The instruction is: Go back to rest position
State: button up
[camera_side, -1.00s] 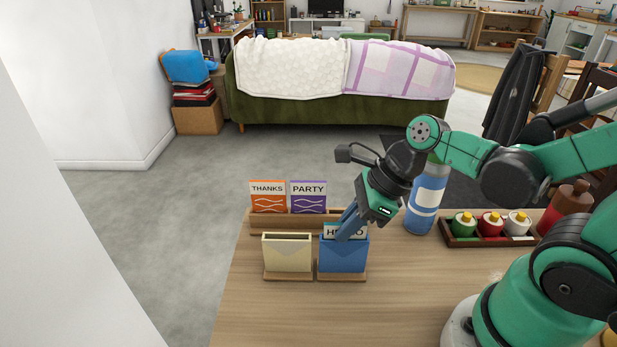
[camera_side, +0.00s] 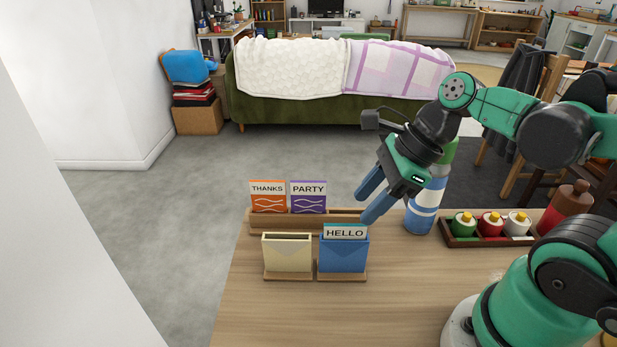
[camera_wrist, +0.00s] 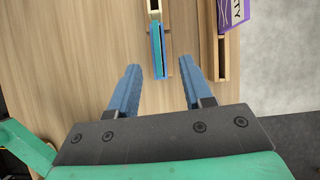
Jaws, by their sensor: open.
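My gripper (camera_side: 368,203) is open and empty, above and a little right of the blue envelope holder. Its two blue fingers (camera_wrist: 160,85) are spread in the wrist view. The HELLO card (camera_side: 345,231) stands upright in the blue envelope holder (camera_side: 343,256), with its top showing. In the wrist view the blue holder (camera_wrist: 156,50) lies beyond the fingertips, apart from them.
A cream envelope holder (camera_side: 287,254) stands left of the blue one. THANKS (camera_side: 268,197) and PARTY (camera_side: 308,197) cards stand in a wooden rack (camera_side: 262,222) behind. A blue bottle (camera_side: 424,207) stands close right of my gripper. A bottle tray (camera_side: 462,242) is farther right.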

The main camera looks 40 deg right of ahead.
jog(key=n, duration=0.5)
jog(key=shift+w+d+f+h, duration=0.2)
jog(key=shift+w+h, duration=0.1)
jog(key=shift+h, duration=0.1)
jog(key=w+n+t+h, duration=0.1)
jog(key=n, duration=0.6)
jog(key=w+r+n+t+h, duration=0.1)
jog(key=n, duration=0.6)
jog(key=w+d+n+t+h, duration=0.1)
jog(key=n, duration=0.6)
jog(key=shift+r, duration=0.15)
